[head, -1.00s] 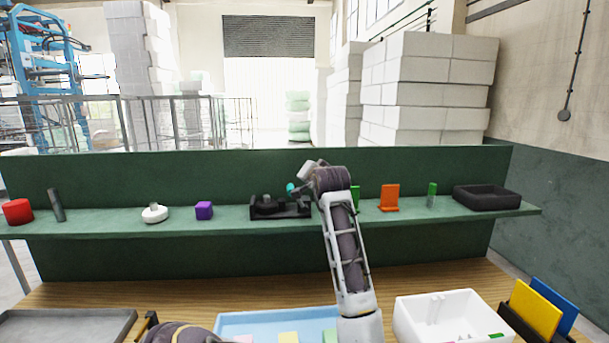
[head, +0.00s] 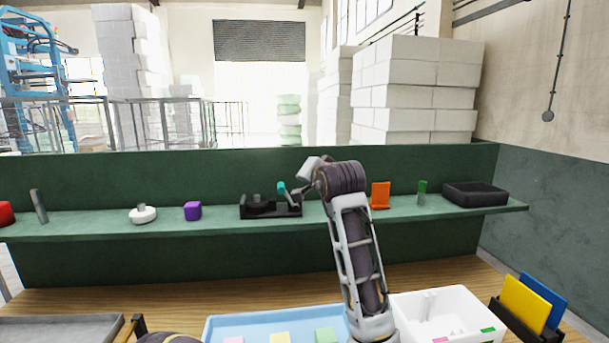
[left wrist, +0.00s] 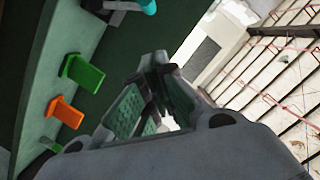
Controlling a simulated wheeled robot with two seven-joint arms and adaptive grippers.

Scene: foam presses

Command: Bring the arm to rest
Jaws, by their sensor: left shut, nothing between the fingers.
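My left gripper (left wrist: 157,70) shows in the left wrist view, its fingers shut with nothing between them. It is apart from the shelf (left wrist: 32,110) and the things on it. A black device (head: 258,208) with a teal-ended part (head: 282,188) is beside the arm's upper end. The orange stand (head: 380,195) is just right of the arm. A green stand (left wrist: 84,72) shows in the left wrist view. My right gripper is not in view.
The shelf also holds a purple cube (head: 192,211), a white round piece (head: 142,214) and a black tray (head: 475,195). Below are a blue tray (head: 214,325), a white bin (head: 405,310) and a rack with yellow (head: 528,304) and blue panels. The table behind the blue tray is clear.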

